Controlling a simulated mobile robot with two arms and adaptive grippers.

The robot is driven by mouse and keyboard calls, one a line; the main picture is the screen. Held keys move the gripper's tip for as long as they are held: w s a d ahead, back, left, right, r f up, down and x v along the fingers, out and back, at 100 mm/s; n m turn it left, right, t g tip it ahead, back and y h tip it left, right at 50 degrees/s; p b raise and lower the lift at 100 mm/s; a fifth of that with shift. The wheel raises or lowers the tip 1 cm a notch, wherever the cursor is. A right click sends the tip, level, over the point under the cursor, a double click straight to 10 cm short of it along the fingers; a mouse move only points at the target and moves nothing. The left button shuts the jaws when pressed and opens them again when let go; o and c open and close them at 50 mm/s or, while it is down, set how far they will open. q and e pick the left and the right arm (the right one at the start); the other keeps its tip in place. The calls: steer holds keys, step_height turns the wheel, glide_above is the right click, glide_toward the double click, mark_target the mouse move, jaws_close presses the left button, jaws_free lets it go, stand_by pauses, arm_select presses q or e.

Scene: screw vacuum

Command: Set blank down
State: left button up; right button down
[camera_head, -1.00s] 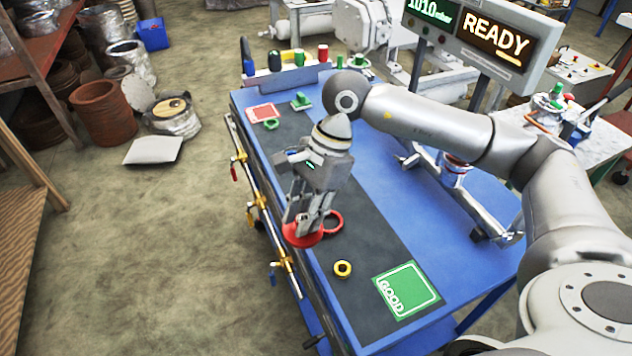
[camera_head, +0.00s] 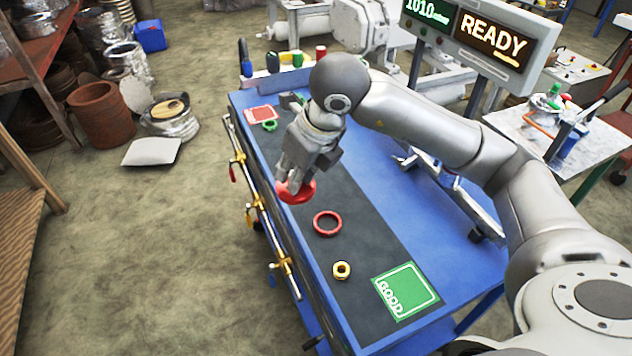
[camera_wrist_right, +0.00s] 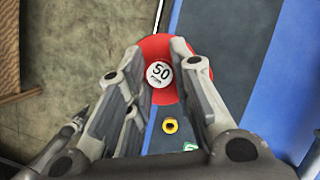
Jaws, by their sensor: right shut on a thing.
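The blank is a red disc (camera_head: 296,191), marked with a white "50" label in the right wrist view (camera_wrist_right: 160,73). My right gripper (camera_head: 294,183) is shut on it, with the fingers pointing down over the left part of the bench's dark mat. Whether the disc touches the mat I cannot tell. In the right wrist view the fingers (camera_wrist_right: 168,65) stand at either side of the label. My left gripper is not in view.
The blue bench (camera_head: 440,262) carries a dark mat (camera_head: 352,220). A red ring (camera_head: 327,223) and a yellow ring (camera_head: 341,270) lie on it, toward the green GOOD square (camera_head: 405,290). A red square (camera_head: 261,114) and a green ring (camera_head: 269,126) lie farther back.

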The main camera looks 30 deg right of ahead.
steer(key=w+d+f+p, duration=0.3)
steer(key=w+d+f, duration=0.6)
steer(key=shift+w+d, duration=0.15)
steer(key=shift+w+d+f, duration=0.1)
steer(key=shift+d+f, duration=0.05)
step_height(320, 180, down, 3)
steer(key=shift+w+d+r+p, duration=0.1)
steer(key=shift+w+d+p, duration=0.05)
steer(key=shift+p, duration=0.45)
steer(key=shift+f, duration=0.45)
